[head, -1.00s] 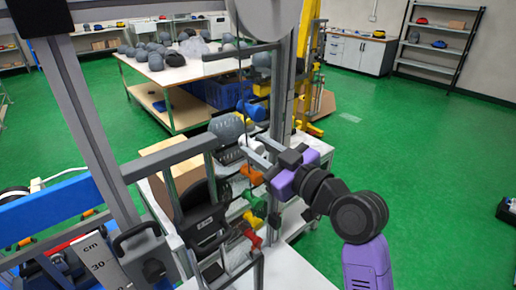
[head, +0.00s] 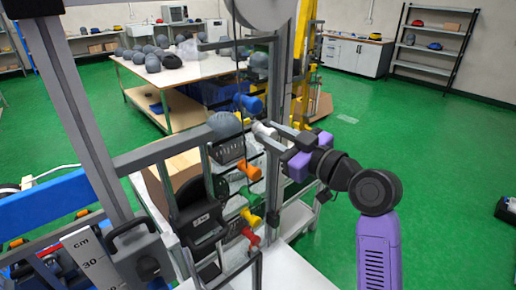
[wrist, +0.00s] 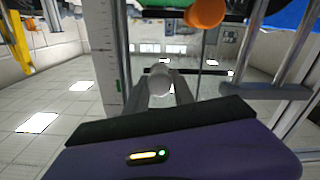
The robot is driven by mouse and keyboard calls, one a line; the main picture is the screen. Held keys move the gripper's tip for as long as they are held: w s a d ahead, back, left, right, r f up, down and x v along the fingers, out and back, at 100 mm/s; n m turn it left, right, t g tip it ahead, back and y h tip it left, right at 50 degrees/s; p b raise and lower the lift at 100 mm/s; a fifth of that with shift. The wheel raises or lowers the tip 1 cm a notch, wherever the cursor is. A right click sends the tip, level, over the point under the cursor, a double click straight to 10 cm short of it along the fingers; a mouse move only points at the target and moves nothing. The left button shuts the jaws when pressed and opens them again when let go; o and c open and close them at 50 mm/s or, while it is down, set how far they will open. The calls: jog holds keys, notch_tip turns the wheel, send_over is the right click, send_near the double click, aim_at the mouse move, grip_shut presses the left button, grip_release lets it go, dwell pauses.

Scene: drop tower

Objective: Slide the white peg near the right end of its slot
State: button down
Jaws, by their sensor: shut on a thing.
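The white peg (head: 262,130) is in the column of coloured pegs on the drop tower, between a blue peg (head: 248,103) above and an orange peg (head: 248,170) below. It sits further right than these two. My gripper (head: 271,130) reaches in from the right and is shut on the white peg. In the wrist view the peg's pale round end (wrist: 161,83) shows between the two grey fingers. The white peg's slot is on a dark slotted plate (head: 228,151); its right end is hard to make out behind the peg and fingers.
A yellow peg (head: 250,219), a green peg (head: 250,195) and a red peg (head: 250,236) are lower down. An upright grey post (head: 278,110) stands close to my gripper. A grey helmet-like dome (head: 224,125) is left of the peg. Green floor (head: 440,150) is open at right.

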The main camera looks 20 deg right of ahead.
jog(key=shift+w+d, duration=0.2)
jog(key=shift+d, duration=0.7)
jog(key=c, duration=1.1)
grip_release()
jog(key=shift+o, duration=0.2)
jog(key=shift+a, duration=0.1)
jog(key=shift+s, duration=0.1)
jog(key=b+v, duration=0.1)
jog(key=v, duration=0.6)
jog(key=shift+s+b, duration=0.25)
jog(key=shift+b, duration=0.1)
